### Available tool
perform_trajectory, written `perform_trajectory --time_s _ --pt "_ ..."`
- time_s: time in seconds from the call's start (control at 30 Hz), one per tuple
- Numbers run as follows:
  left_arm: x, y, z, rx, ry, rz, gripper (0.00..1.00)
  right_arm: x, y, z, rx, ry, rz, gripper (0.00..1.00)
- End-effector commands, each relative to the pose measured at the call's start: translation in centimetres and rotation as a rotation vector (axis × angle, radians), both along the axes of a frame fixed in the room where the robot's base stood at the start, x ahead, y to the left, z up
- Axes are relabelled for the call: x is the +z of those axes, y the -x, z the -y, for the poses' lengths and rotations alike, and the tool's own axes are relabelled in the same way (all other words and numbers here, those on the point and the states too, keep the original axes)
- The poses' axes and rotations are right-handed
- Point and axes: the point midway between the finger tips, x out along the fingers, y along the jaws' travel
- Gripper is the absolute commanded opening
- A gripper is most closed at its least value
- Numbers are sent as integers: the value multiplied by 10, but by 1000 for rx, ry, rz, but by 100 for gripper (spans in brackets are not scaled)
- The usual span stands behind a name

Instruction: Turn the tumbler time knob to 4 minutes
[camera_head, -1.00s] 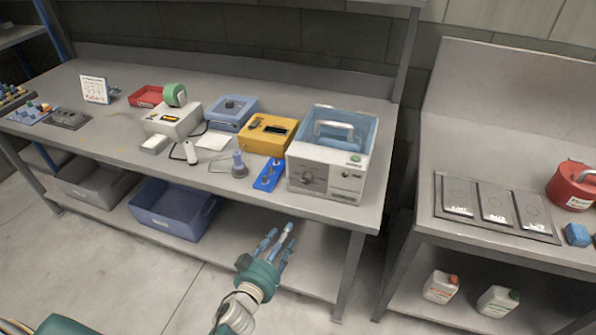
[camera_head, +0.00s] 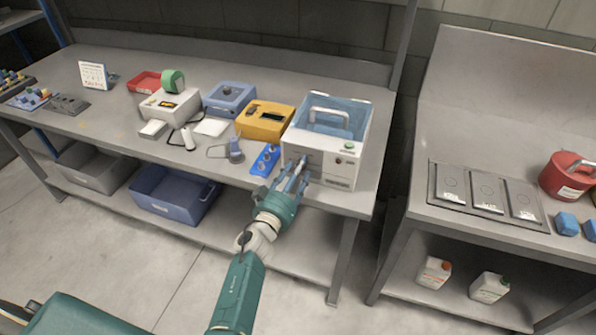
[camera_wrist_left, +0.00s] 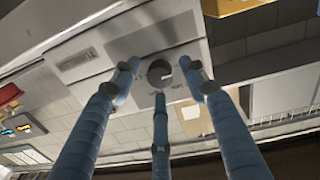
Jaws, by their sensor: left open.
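The tumbler (camera_head: 328,140) is a white box with a blue-tinted clear top and a handle, at the front right of the long bench. Its front panel has a green button and a dark round knob, which shows in the left wrist view (camera_wrist_left: 159,73). My left gripper (camera_head: 294,172) is in front of the panel's left part and hides the knob in the head view. In the left wrist view its blue fingers (camera_wrist_left: 160,82) are spread open around the knob, with no clear contact. The knob's setting is too small to read. My right gripper is not in view.
A blue switch block (camera_head: 265,160) lies just left of the tumbler, with a yellow instrument (camera_head: 264,120) behind it. The bench's front edge runs below my left gripper. A second bench (camera_head: 560,235) stands to the right across a gap.

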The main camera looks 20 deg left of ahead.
Motion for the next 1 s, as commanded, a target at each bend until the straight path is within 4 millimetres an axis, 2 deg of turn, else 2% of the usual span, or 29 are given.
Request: perform_trajectory --time_s 0.3,0.5,0.53,0.83,1.0 --pt "0 -3 0 0 0 -1 44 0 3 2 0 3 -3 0" --pt "0 -2 0 0 0 -1 4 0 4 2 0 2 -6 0" --pt "0 -2 0 0 0 -1 0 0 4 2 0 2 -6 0" --pt "0 -2 0 -1 -24 -1 0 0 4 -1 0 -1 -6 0" --pt "0 -2 0 -1 -95 1 0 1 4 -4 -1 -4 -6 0"
